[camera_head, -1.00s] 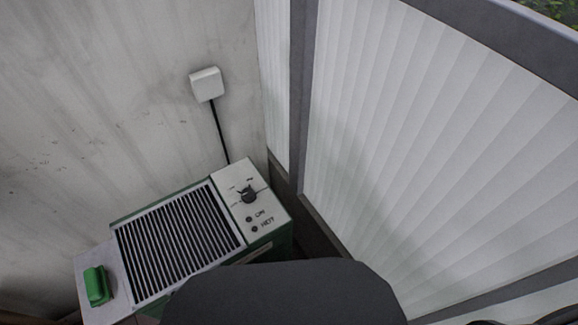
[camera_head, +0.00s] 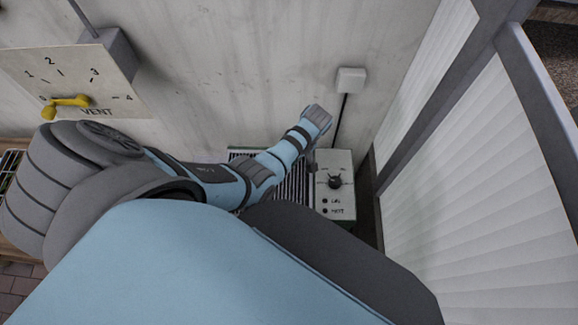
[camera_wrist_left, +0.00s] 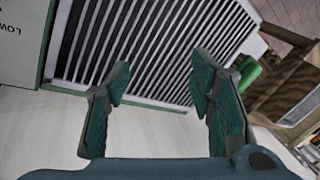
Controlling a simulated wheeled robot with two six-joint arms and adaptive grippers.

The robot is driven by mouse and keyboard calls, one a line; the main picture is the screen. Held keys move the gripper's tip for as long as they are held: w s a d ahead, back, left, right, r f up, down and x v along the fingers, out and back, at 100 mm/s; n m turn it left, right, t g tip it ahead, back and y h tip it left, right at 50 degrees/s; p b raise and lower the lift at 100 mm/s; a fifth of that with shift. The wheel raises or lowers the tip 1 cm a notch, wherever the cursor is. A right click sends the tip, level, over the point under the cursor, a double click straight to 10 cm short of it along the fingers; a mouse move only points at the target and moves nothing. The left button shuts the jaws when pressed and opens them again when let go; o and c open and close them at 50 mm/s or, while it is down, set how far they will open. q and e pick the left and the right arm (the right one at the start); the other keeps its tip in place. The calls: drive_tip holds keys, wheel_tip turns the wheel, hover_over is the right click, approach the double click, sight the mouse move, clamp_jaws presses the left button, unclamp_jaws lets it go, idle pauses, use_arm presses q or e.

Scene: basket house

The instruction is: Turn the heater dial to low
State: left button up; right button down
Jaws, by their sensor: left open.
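The heater's dark dial (camera_head: 335,181) sits on its pale control panel (camera_head: 345,203) at centre right in the head view. Its setting is too small to read. My left arm reaches in from the left across the slatted heater grille (camera_head: 293,188), ending at upper left of the dial; its fingers are not clear there. In the left wrist view my left gripper (camera_wrist_left: 160,74) is open and empty, its fingers in front of the grille (camera_wrist_left: 150,40). A "LOW" label (camera_wrist_left: 10,30) shows at that view's left edge; the dial is outside it. My right gripper is not in view.
A vent panel (camera_head: 85,80) with a yellow handle (camera_head: 65,103) is on the wall at left. A white wall box (camera_head: 351,80) with a black cable is above the heater. White panelled glazing (camera_head: 470,200) stands close on the right. A green part (camera_wrist_left: 247,72) is beside the grille.

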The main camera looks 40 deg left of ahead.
use_arm(q)
drive_tip(key=w+d+r+m+t+h, duration=0.1)
drive_tip(key=w+d+r+h, duration=0.1)
drive_tip(key=w+d+r, duration=0.35)
drive_tip(key=w+d+r+m+t+h, duration=0.1)
drive_tip(key=w+d+r+t, duration=0.1)
drive_tip(key=d, duration=0.7)
drive_tip(key=b, duration=0.2)
hover_over(335, 181)
wheel_tip(335, 181, down, 4)
wheel_tip(335, 181, down, 10)
drive_tip(key=b, duration=1.2)
drive_tip(key=shift+w+f, duration=0.1)
drive_tip(key=shift+f, duration=0.1)
drive_tip(key=shift+r, duration=0.15)
